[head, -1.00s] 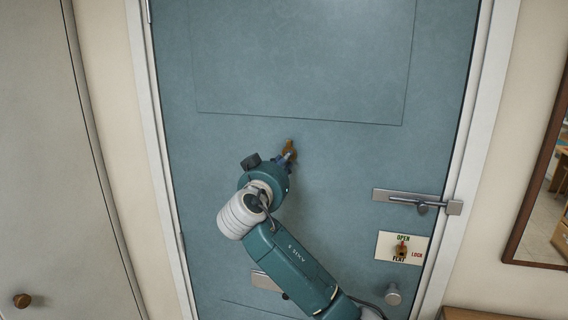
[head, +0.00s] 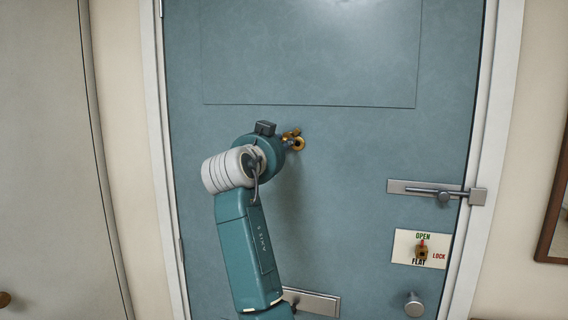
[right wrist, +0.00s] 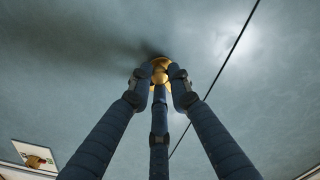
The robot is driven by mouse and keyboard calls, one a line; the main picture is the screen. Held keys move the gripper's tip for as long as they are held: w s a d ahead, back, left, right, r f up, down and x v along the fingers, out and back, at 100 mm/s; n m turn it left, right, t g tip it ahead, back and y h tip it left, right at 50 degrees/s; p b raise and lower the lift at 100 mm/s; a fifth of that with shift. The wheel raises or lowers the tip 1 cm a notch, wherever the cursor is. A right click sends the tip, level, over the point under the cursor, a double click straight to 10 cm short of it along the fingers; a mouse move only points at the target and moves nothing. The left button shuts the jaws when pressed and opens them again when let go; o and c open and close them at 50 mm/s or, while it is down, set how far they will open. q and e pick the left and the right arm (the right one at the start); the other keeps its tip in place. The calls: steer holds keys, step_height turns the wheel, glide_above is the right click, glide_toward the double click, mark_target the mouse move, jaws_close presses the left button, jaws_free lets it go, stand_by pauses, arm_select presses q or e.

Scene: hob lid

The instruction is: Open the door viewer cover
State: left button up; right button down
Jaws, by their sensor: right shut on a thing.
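The brass door viewer (head: 299,144) sits on the teal door, and its round ring with a dark centre shows to the right of my fingertips. Its brass cover (head: 291,132) shows above the fingertips, turned up and to the left of the ring. My right gripper (head: 288,143) is shut on the cover, close to the door face. In the right wrist view its three dark blue fingers (right wrist: 160,80) converge on brass (right wrist: 160,64), hiding part of it. My left gripper is not in view.
To the right on the door (head: 350,180) are a metal bolt (head: 425,191), an OPEN/LOCK plate (head: 405,247) and a round knob (head: 413,304). A letter slot plate (head: 318,302) lies below, partly behind my arm. The door face around the viewer is clear.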

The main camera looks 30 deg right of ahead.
steer(key=shift+w+a+r+m+b, duration=0.15)
steer(key=shift+m+b, duration=0.1)
steer(key=shift+m, duration=0.2)
steer(key=shift+s+r+m+b, duration=0.1)
steer(key=shift+m+b, duration=0.15)
steer(key=shift+m, duration=0.2)
steer(key=m, duration=0.1)
steer(key=r+m, duration=0.1)
steer(key=shift+w+a+m+b, duration=0.1)
steer(key=shift+w+m+b, duration=0.1)
steer(key=shift+m+b, duration=0.2)
steer(key=m, duration=0.1)
steer(key=r+m, duration=0.1)
steer(key=m, duration=0.1)
steer(key=shift+w, duration=0.1)
steer(key=shift+r+m, duration=0.25)
steer(key=shift+m, duration=0.95)
steer(key=c, duration=1.6)
jaws_free()
steer(key=shift+c, duration=0.2)
